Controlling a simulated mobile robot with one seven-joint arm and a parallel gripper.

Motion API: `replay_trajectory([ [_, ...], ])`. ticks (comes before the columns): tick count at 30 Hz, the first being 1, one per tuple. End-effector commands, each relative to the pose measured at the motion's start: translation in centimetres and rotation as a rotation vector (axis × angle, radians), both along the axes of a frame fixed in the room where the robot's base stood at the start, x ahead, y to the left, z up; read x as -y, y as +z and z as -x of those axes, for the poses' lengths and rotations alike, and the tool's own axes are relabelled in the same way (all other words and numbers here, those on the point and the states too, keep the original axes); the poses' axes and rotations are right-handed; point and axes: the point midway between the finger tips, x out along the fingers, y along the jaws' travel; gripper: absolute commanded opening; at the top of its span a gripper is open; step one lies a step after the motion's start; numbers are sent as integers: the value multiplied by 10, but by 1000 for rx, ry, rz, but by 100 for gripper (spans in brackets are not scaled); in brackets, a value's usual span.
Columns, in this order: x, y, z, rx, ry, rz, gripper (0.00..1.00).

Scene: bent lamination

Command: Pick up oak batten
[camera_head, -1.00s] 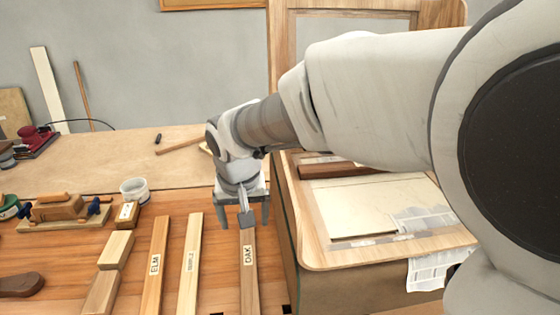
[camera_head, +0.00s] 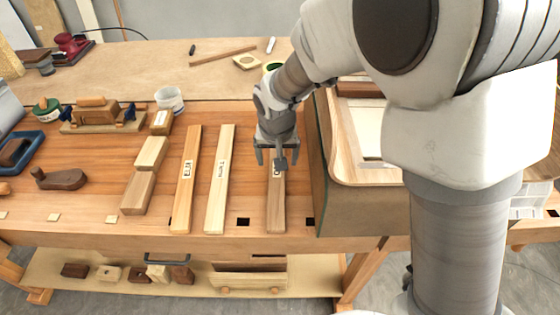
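The oak batten (camera_head: 276,208) lies on the workbench, running front to back, the rightmost of three labelled battens. Its near part is bare, and its label is mostly covered by my gripper. The fingers look apart, wider than the batten. I cannot tell whether they touch it or how high they are above the bench.
The elm batten (camera_head: 187,180) and a paler batten (camera_head: 219,180) lie to the left. Wood blocks (camera_head: 138,192), a white tub (camera_head: 170,99) and a clamp jig (camera_head: 97,115) are further left.

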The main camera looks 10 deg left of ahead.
Motion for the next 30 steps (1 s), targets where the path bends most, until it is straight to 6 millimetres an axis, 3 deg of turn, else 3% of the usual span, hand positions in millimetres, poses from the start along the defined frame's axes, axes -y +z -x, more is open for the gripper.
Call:
replay_trajectory([
  [7, -3, -35, -9, -2, -1, 3, 85],
  [17, -3, -40, -11, -1, 0, 0, 85],
  [30, -3, -40, -11, -1, 0, 0, 6],
])
